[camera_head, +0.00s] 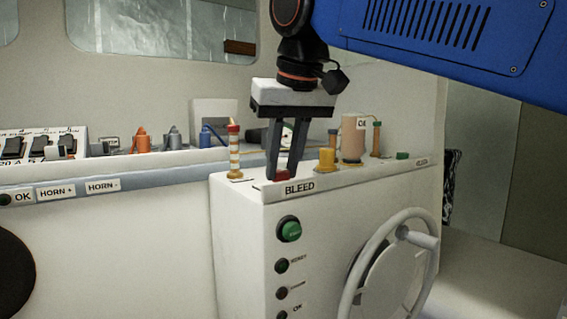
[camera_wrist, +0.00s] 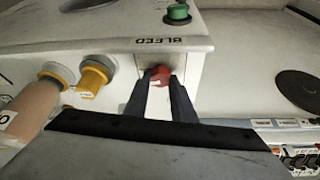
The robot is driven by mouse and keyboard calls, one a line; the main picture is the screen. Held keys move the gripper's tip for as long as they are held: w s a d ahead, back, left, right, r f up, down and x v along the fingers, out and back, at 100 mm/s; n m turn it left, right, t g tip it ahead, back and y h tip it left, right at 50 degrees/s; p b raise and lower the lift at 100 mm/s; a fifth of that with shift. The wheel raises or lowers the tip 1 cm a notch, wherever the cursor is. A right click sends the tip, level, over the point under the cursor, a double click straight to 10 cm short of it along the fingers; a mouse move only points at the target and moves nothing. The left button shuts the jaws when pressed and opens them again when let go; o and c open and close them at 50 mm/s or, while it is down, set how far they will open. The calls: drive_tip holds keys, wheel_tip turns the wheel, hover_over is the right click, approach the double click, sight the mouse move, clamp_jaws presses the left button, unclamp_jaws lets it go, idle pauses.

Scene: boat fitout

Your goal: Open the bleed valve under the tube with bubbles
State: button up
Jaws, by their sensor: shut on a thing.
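A red valve knob (camera_head: 282,174) sits on top of the white console behind the BLEED label (camera_head: 299,188). My gripper (camera_head: 281,173) points down and is shut on this knob, one finger on each side. The wrist view shows the red knob (camera_wrist: 160,77) between the dark fingertips. A clear-looking tube with orange and white bands (camera_head: 235,152) stands just left of the knob. A thin tube with green and orange ends (camera_head: 376,139) stands farther right. The bands may be bubbles; I cannot tell for sure.
Right of my gripper stand a yellow knob (camera_head: 326,160) and a tan canister (camera_head: 353,139). The console front carries a green button (camera_head: 289,229) and a handwheel (camera_head: 391,266). Orange (camera_head: 142,141) and blue (camera_head: 206,137) fittings stand behind on the left.

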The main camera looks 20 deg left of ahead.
drive_tip(key=shift+m+h, duration=0.3)
drive_tip(key=shift+m, duration=0.7)
drive_tip(key=shift+t, duration=0.3)
drive_tip(key=o, duration=1.1)
drive_tip(key=shift+c, duration=0.2)
